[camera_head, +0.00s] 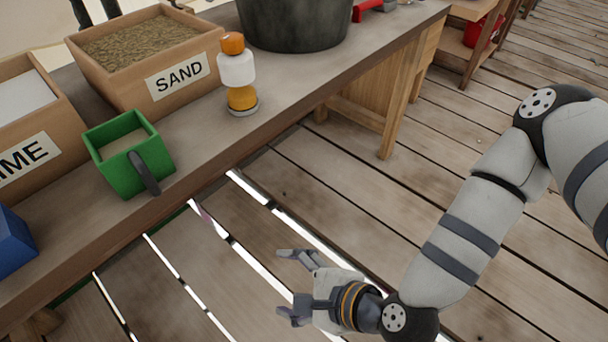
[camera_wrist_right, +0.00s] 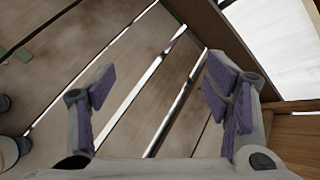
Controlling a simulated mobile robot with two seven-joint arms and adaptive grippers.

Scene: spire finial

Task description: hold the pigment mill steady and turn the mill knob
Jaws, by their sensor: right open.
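The pigment mill (camera_head: 239,80) stands upright on the wooden bench near its front edge. It has a yellow lower body on a grey base and a white middle part. Its orange mill knob (camera_head: 232,43) is on top. My right gripper (camera_head: 282,283) is open and empty, low in front of the bench over the plank floor, well apart from the mill. In the right wrist view the two purple-padded fingers (camera_wrist_right: 166,92) are spread with only floor between them. The mill does not show in that view. My left gripper is not in view.
Left of the mill stand a green box (camera_head: 124,168) with a dark handle, a crate labelled SAND (camera_head: 182,77) and a crate partly labelled "IME" (camera_head: 30,158). A blue object (camera_head: 14,243) is at the left edge. A big dark pot (camera_head: 294,22) stands behind the mill to the right.

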